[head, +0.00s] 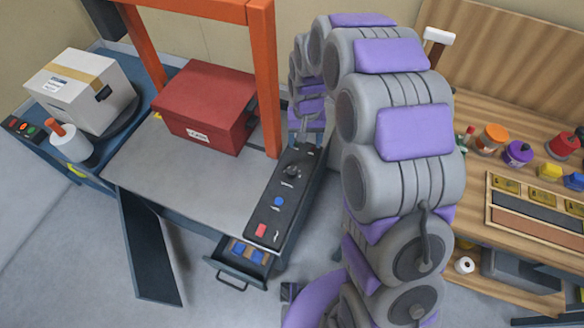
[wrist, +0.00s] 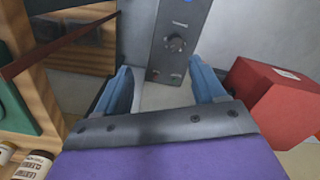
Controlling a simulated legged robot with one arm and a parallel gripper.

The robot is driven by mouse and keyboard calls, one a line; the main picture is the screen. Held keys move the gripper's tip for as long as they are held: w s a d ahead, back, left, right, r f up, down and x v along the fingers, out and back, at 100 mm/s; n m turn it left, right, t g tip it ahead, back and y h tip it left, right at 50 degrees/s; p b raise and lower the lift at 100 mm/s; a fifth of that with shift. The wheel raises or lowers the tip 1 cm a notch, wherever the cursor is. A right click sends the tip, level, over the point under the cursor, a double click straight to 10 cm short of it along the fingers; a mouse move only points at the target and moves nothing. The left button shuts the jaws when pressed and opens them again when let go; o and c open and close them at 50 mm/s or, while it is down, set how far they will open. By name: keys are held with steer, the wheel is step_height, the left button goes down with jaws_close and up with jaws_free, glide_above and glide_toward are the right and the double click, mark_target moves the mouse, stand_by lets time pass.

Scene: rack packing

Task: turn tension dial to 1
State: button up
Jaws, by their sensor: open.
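The tension dial (head: 291,171) is a dark round knob near the far end of the black control panel (head: 269,211), on the right side of the packing table. In the wrist view the dial (wrist: 176,43) sits on the upright-looking grey panel, ahead of and between my fingers. Its markings are too small to read, so its setting cannot be told. My gripper (wrist: 162,75) has its two blue fingers apart with nothing between them, short of the dial and apart from it. In the head view my gripper (head: 309,118) is small and partly hidden by the arm, near the panel's far end.
A red box (head: 208,105) stands on the table beside the panel, under an orange frame (head: 266,80). The panel also carries a blue button (head: 278,202) and a red switch (head: 261,230). An open drawer (head: 236,274) juts out below. A wooden bench (head: 480,215) stands right.

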glide_above(292, 171)
step_height(292, 171, down, 8)
step_height(292, 171, down, 18)
steer(key=b, duration=0.3)
steer(key=shift+a+f, duration=0.1)
steer(key=c, duration=1.1)
steer(key=shift+o, duration=0.2)
